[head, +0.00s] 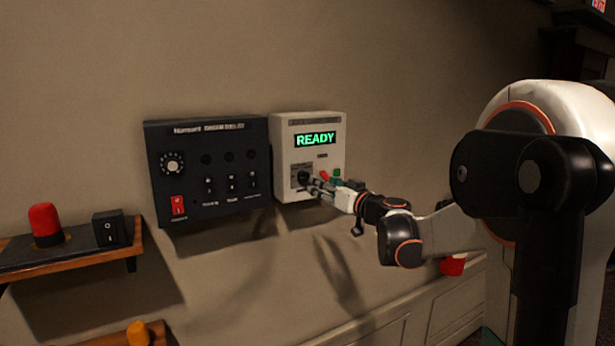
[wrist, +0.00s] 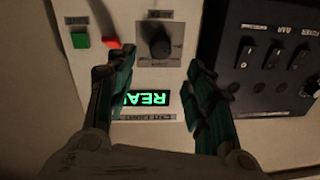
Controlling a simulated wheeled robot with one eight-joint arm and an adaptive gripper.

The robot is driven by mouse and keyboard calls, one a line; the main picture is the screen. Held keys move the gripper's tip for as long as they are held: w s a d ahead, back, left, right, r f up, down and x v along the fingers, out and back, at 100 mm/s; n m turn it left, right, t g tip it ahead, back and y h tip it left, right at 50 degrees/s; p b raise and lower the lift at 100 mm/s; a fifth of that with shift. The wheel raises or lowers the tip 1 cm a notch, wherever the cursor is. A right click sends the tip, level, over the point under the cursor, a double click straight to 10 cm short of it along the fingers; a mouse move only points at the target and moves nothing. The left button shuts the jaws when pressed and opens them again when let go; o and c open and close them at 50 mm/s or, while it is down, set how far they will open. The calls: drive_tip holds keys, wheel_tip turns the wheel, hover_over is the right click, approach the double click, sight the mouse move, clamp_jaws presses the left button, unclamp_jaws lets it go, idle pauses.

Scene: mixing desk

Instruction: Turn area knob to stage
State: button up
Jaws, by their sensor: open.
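The area knob looks to be the black rotary knob (head: 303,177) low on the white wall panel (head: 283,130), whose green display (head: 315,139) reads READY. In the wrist view the knob (wrist: 160,46) sits on a grey plate, upside down to me. Its labels are too small to read, so I cannot tell which position it points to. My gripper (wrist: 149,82) is open, with one finger on each side of the knob's line and the knob beyond the fingertips. In the head view my gripper (head: 315,186) is at the panel, close to the knob. Contact cannot be told.
A red button (wrist: 112,43) and a green button (wrist: 81,40) sit beside the knob. A black panel (head: 215,205) with switches and a dial adjoins the white one. A shelf (head: 70,263) holding a red dome (head: 45,224) and a black switch (head: 109,229) stands at left.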

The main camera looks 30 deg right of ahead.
sight(306, 177)
drive_tip(key=w, duration=0.3)
drive_tip(key=w+p, duration=0.1)
drive_tip(key=w, duration=0.1)
drive_tip(key=w+a, duration=0.1)
drive_tip(key=w, duration=0.2)
drive_tip(key=shift+w+p, duration=0.3)
drive_tip(key=shift+w, duration=0.05)
drive_tip(key=shift+c, duration=0.6)
drive_tip(key=c, duration=1)
